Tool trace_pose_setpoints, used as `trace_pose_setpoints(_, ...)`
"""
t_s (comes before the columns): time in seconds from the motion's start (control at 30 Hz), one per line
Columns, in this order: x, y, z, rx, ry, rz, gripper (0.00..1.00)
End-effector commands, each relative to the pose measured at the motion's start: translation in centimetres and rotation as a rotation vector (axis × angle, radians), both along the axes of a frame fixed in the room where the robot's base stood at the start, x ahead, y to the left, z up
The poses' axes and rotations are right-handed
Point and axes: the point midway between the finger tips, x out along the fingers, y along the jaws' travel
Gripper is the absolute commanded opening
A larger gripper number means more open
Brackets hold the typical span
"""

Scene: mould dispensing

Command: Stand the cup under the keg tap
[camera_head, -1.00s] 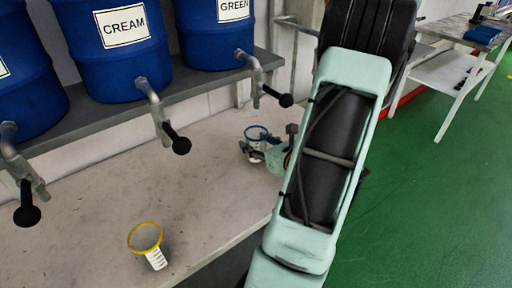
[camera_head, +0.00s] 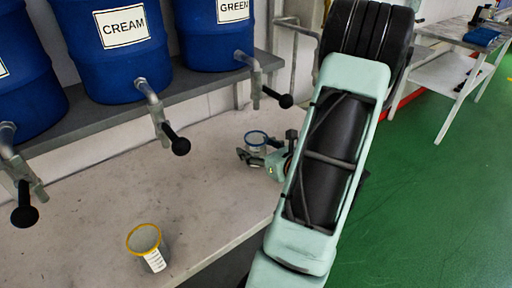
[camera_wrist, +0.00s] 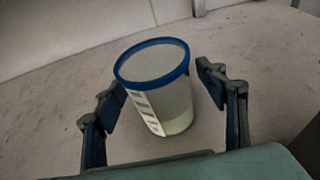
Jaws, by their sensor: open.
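A clear cup with a blue rim (camera_head: 256,138) stands on the pale bench in the head view, below and in front of the tap (camera_head: 254,78) of the keg marked GREEN (camera_head: 232,10). In the wrist view the same cup (camera_wrist: 160,85) is upright, with a white scale on its side and a pale fill low inside. My gripper (camera_wrist: 160,92) is open, one finger on each side of the cup, with a gap visible at least on the right. In the head view my gripper (camera_head: 267,148) is small and partly hidden by my arm.
A yellow-rimmed cup (camera_head: 146,242) stands near the bench's front edge. The CREAM keg (camera_head: 115,75) and another blue keg (camera_head: 30,90) have taps with black handles overhanging the bench (camera_head: 90,220). The middle of the bench is clear.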

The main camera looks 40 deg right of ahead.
Motion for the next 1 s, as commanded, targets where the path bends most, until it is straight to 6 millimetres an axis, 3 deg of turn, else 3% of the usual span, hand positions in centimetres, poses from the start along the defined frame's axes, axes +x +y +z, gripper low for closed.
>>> trace_pose_setpoints(0.17, -1.5, 0.1, 0.7, 0.000, 0.003, -0.003, 0.65)
trace_pose_setpoints(0.6, -9.8, 1.6, 3.4, -0.001, 0.001, -0.004, 0.65)
trace_pose_setpoints(0.77, -11.1, 1.9, 3.8, 0.000, 0.000, -0.002, 0.65)
trace_pose_setpoints(1.0, -11.3, 2.0, 3.8, 0.000, 0.000, 0.001, 0.65)
